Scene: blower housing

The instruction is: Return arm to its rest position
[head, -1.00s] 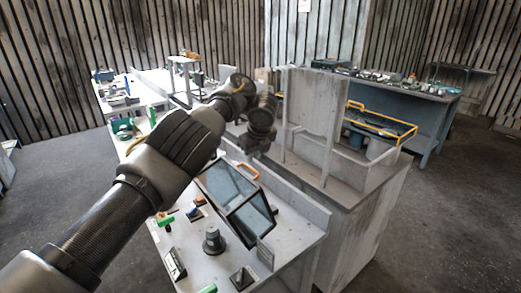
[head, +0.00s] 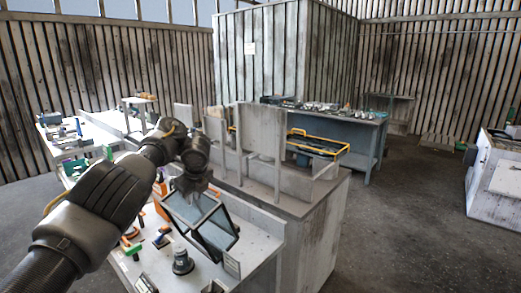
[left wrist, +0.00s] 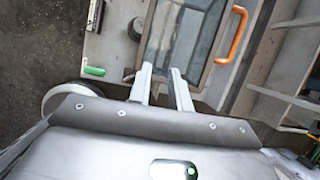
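My left arm comes in from the left in the head view and reaches out over the workbench. My right arm and gripper are not in view.
The white bench (head: 255,252) carries a dark round knob (head: 182,262) and small green and orange parts. A grey partition (head: 262,130) stands behind the box. A yellow-edged tray (head: 318,143) and a blue-grey table (head: 368,128) are further back.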

